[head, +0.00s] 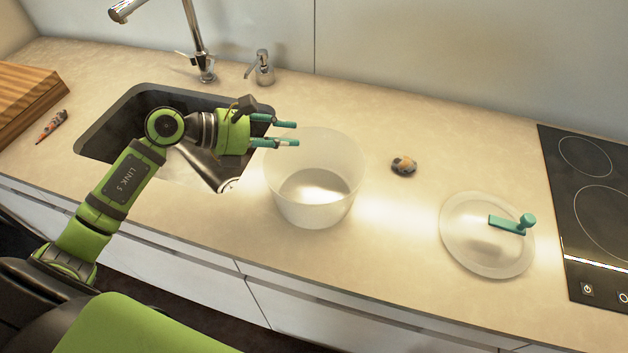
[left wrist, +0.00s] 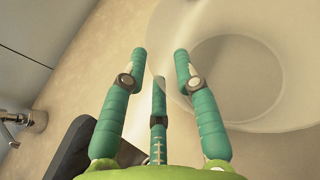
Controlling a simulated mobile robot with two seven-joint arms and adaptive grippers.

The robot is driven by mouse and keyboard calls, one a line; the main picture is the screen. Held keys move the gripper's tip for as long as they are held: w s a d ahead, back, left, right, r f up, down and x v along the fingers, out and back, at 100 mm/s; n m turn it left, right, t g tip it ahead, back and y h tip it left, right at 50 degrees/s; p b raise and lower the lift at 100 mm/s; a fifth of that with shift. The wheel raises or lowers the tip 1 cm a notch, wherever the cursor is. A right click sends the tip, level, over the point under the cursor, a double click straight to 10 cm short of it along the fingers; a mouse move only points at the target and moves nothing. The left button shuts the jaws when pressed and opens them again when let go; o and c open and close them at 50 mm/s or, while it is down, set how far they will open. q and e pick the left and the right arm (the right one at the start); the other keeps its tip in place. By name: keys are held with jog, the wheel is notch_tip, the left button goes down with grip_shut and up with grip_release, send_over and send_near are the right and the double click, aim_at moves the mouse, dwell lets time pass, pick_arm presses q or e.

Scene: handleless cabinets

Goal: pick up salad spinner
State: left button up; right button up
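The salad spinner's translucent white bowl (head: 325,209) stands upright and looks empty on the counter, right of the sink. Its round lid (head: 467,253) with a teal crank handle (head: 512,224) lies apart on the counter to the right. My left gripper (head: 295,133) has teal fingers, which are spread open at the bowl's upper left rim. In the left wrist view, the bowl (left wrist: 238,75) fills the right side, and its rim passes near the fingertips (left wrist: 160,60). I cannot tell whether any finger touches it. My right gripper is not in view.
A sink (head: 118,130) with a faucet (head: 198,50) lies left of the bowl, under my left arm. A soap dispenser (head: 263,68) stands behind. A small dark and tan object (head: 404,166) lies between bowl and lid. A black cooktop (head: 590,215) is at the right.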

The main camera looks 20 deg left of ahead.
aim_at(300, 135)
pick_arm(q)
jog(key=shift+p+x, duration=0.45)
jog(key=shift+x, duration=1.55)
jog(key=shift+s, duration=0.1)
grip_shut()
jog(key=shift+r, duration=0.25)
